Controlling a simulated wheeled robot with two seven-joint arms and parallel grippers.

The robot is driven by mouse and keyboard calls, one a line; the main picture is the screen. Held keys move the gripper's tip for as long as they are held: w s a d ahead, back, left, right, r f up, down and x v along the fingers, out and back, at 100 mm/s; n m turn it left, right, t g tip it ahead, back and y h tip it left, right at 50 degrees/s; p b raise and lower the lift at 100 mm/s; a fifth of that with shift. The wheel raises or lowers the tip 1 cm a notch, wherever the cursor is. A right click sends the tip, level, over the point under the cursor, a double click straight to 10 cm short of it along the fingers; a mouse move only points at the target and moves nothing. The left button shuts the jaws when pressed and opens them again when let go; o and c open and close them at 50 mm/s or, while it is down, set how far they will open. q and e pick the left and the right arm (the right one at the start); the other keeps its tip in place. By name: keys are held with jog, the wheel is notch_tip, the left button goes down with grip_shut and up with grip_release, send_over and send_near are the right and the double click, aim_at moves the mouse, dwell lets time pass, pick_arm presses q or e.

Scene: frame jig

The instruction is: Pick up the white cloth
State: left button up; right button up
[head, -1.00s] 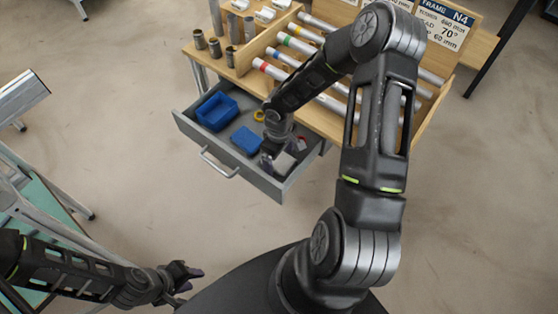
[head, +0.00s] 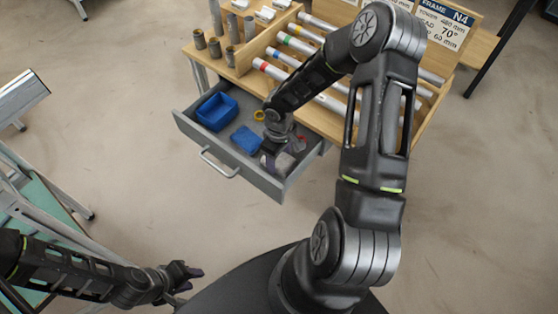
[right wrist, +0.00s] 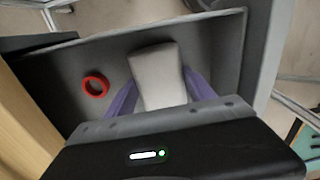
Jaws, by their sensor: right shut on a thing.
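The white cloth (head: 285,163) is a pale, greyish pad at the right end of the open drawer (head: 262,182). In the right wrist view the cloth (right wrist: 158,76) stands between the two purple fingers of my right gripper (right wrist: 158,92), which is shut on it. In the head view my right gripper (head: 271,155) reaches down into the drawer and partly hides the cloth. I cannot tell whether the cloth touches the drawer floor. My left gripper (head: 190,276) is low at the left, away from the drawer; its finger gap is too small to judge.
A blue bin (head: 216,111), a blue block (head: 246,139) and a yellow ring (head: 259,115) lie in the drawer. A red ring (right wrist: 96,85) lies beside the cloth. Above are a wooden rack with tubes (head: 270,70) and several metal cylinders (head: 215,47). Open floor lies in front.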

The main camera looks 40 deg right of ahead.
aim_at(279, 159)
jog(key=shift+c, duration=1)
notch_tip(279, 159, up, 10)
jog(key=o, duration=0.7)
jog(key=c, duration=0.6)
jog(key=shift+o, duration=0.2)
